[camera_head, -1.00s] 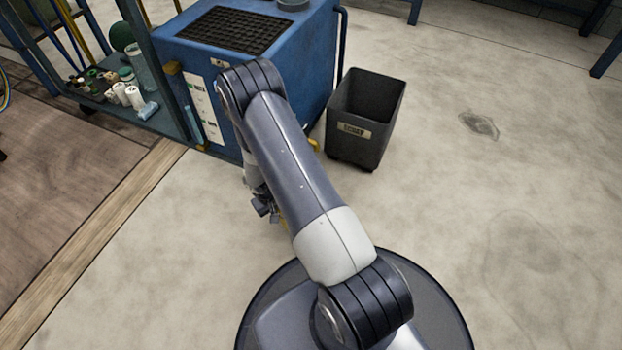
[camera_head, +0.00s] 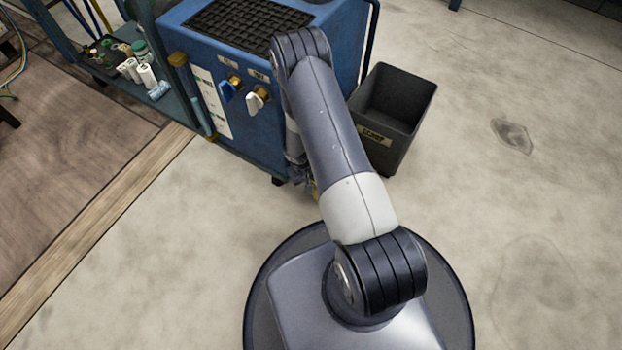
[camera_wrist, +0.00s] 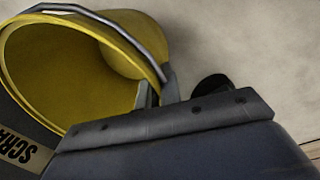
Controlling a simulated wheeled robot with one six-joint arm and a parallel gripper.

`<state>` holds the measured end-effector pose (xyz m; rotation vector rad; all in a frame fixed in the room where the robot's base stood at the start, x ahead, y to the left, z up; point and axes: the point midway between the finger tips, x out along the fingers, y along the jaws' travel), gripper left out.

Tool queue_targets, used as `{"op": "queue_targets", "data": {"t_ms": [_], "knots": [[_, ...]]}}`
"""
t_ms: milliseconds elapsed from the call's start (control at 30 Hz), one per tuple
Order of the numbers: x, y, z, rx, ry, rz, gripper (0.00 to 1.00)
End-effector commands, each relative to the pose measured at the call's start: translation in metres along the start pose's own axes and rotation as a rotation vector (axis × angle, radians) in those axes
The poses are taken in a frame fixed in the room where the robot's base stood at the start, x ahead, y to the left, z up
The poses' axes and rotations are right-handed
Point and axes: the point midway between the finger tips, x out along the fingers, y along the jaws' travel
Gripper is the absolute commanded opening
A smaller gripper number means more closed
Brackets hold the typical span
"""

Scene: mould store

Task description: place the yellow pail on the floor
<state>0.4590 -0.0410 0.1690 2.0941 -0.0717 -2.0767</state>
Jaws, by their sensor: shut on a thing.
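The yellow pail (camera_wrist: 60,60) fills the upper left of the wrist view, its open mouth showing and a grey metal band or bail along its edge. My gripper (camera_wrist: 155,95) is shut on the pail at its rim or bail; I cannot tell which. The floor (camera_head: 220,240) is pale concrete. I cannot tell whether the pail touches it.
A black scrap bin (camera_head: 408,128) stands right of my arm; its label (camera_wrist: 18,148) shows close to the pail in the wrist view. The blue machine (camera_head: 262,125) with two valve handles stands ahead. A shelf cart (camera_head: 160,90) is at left. Open floor lies to the right.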

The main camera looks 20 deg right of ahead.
Motion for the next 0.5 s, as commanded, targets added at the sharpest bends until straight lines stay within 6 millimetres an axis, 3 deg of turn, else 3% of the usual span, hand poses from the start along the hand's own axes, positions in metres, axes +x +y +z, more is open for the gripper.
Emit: {"op": "queue_targets", "data": {"t_ms": [67,467,500], "knots": [[0.0122,-0.0015,0.001,-0.001,0.0,0.0,0.0],[0.0147,-0.0019,0.0008,0.0,0.001,0.0,0.0],[0.0135,-0.0018,0.001,0.0,0.0,0.0,0.08]]}}
